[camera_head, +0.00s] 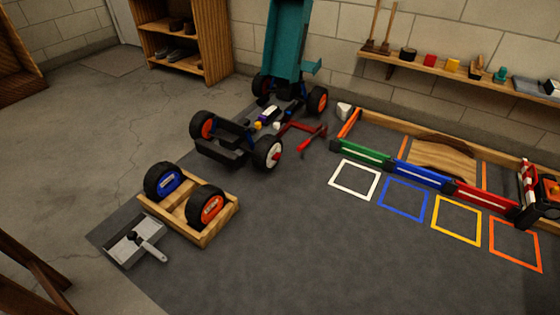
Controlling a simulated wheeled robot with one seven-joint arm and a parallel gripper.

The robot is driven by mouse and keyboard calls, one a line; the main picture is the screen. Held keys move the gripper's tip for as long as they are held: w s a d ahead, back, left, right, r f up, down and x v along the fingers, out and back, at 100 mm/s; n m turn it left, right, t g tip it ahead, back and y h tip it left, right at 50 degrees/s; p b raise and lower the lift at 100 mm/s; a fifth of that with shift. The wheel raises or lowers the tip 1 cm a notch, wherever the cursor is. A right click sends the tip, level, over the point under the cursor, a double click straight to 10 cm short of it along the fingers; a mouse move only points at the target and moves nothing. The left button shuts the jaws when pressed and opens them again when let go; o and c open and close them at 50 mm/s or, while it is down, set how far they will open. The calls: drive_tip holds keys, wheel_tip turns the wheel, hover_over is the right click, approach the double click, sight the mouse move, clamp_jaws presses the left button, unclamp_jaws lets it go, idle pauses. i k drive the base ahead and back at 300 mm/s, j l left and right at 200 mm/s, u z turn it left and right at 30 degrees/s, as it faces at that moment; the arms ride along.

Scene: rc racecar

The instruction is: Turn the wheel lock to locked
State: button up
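The RC racecar (250,130) stands on the dark mat with its chassis open and a teal body shell (287,40) raised upright at its back. Its near right wheel (267,152) has a red and white hub. A red bar-like part (305,136) sticks out to the right of the chassis. I cannot tell which part is the wheel lock or how it is set. My gripper is not seen in this view.
A wooden tray (190,232) with two loose wheels and a grey pan (134,242) lie at the front left. Green, blue and red barriers (420,176) and coloured floor squares (404,198) lie right. A black and orange item (546,198) stands at the right edge. The middle mat is clear.

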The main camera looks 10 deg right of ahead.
sight(278, 155)
drive_tip(key=i+j, duration=0.15)
drive_tip(key=j, duration=0.15)
drive_tip(key=i+j+u, duration=0.1)
drive_tip(key=i+u, duration=0.4)
drive_tip(key=i, duration=0.15)
drive_tip(key=i+l+u, duration=0.15)
drive_tip(key=l, duration=0.2)
drive_tip(key=i+l+u, duration=0.15)
drive_tip(key=l, duration=0.15)
drive_tip(key=l+u, duration=0.15)
drive_tip(key=l, duration=0.2)
drive_tip(key=i+l+u, duration=0.15)
drive_tip(key=l, duration=0.25)
drive_tip(key=l+u, duration=0.35)
drive_tip(key=l, duration=1.15)
